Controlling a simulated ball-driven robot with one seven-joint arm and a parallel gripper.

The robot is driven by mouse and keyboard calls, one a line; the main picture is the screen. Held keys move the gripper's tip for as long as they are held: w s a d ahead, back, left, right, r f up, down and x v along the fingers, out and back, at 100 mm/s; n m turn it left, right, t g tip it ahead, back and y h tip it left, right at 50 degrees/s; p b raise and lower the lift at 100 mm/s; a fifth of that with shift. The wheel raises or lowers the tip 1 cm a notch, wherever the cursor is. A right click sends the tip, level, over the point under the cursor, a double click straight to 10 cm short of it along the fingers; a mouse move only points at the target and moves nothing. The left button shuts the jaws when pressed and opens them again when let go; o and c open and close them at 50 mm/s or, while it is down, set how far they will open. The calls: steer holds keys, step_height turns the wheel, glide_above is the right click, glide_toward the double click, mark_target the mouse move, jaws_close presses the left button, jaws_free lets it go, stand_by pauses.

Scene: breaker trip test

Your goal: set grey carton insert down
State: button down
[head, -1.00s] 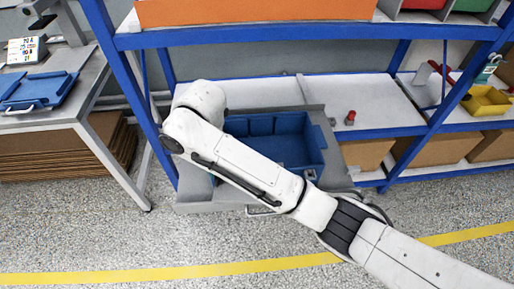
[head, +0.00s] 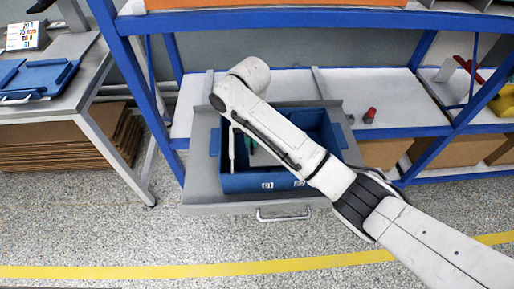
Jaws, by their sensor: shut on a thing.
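A blue bin (head: 265,182) with labels on its front wall sits on a grey pull-out tray (head: 190,195) at the bottom of the blue rack. My arm reaches over the bin from the lower right and hides much of its inside. I cannot tell what either is. No grey carton insert can be made out.
Blue rack posts (head: 122,70) and a beam (head: 280,20) frame the bin. A red knob-like thing (head: 370,115) stands on the white shelf to the right. A bench with a blue tray (head: 35,78) is at left. The floor in front is clear.

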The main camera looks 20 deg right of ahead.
steer(key=shift+w+d+f, duration=0.2)
steer(key=shift+d+f, duration=0.3)
steer(key=shift+f, duration=0.15)
steer(key=shift+w+d+f, duration=0.2)
steer(key=shift+d+f, duration=0.25)
steer(key=shift+f, duration=0.15)
steer(key=shift+w+d+f+b, duration=0.1)
steer(key=shift+f+b, duration=0.35)
steer(key=shift+f, duration=1.15)
steer(key=shift+f, duration=0.1)
steer(key=shift+f, duration=0.15)
steer(key=c, duration=1.2)
jaws_free()
step_height(320, 180, up, 12)
steer(key=shift+r+p, duration=0.25)
steer(key=shift+p, duration=0.6)
